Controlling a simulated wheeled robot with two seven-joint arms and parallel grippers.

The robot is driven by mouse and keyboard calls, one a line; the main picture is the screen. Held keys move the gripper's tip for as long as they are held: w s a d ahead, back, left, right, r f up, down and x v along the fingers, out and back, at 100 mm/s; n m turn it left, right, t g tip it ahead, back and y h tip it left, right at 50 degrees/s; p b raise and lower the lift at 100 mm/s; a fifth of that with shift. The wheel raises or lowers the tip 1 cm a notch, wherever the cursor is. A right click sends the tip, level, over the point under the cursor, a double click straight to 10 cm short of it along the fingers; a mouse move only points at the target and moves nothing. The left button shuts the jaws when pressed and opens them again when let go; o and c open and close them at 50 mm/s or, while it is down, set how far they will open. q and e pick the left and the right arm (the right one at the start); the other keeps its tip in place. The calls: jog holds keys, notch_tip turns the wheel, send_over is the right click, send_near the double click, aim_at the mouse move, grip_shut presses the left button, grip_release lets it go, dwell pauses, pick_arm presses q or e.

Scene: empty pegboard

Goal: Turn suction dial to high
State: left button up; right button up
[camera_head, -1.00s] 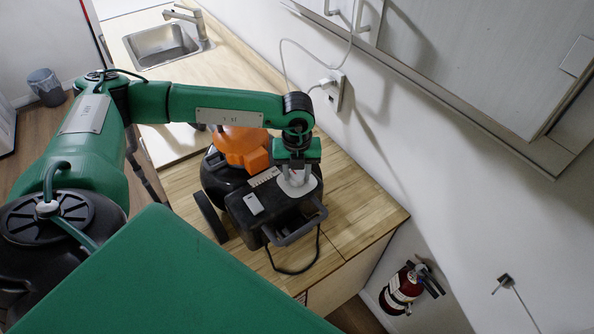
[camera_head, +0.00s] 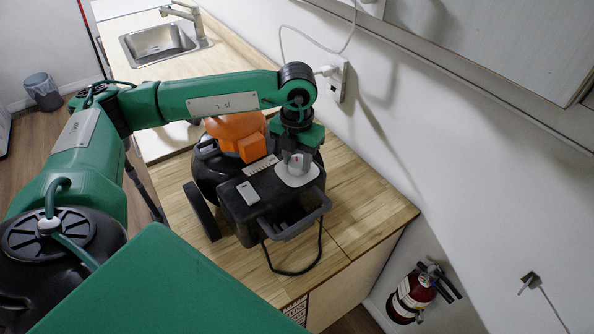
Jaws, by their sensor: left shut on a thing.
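A black and orange vacuum machine (camera_head: 237,200) stands on the wooden counter, with a wheel and a black handle. On its top, at the right, is a light grey round dial (camera_head: 290,181). My left gripper (camera_head: 296,164) points down at the dial from above, its fingers shut on the dial's raised middle. The fingers and wrist hide part of the dial, and its markings and setting cannot be read. My right gripper is not in view.
The wooden counter (camera_head: 352,213) has free room right of the machine. A wall outlet (camera_head: 338,78) with a white cable is behind my wrist. A sink (camera_head: 158,43) is at the back left. A fire extinguisher (camera_head: 412,294) hangs below the counter's right end.

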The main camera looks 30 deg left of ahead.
pick_arm(q)
jog(key=m+b, duration=0.2)
jog(key=b, duration=0.1)
jog(key=m+b, duration=0.6)
jog(key=b, duration=0.1)
jog(key=shift+f, duration=0.25)
jog(key=m+b, duration=0.2)
jog(key=shift+r+m, duration=0.15)
jog(key=shift+m, duration=0.15)
jog(key=shift+r+m+b, duration=0.15)
jog(key=shift+m+b, duration=0.2)
jog(key=shift+m, duration=0.15)
jog(key=o, duration=1)
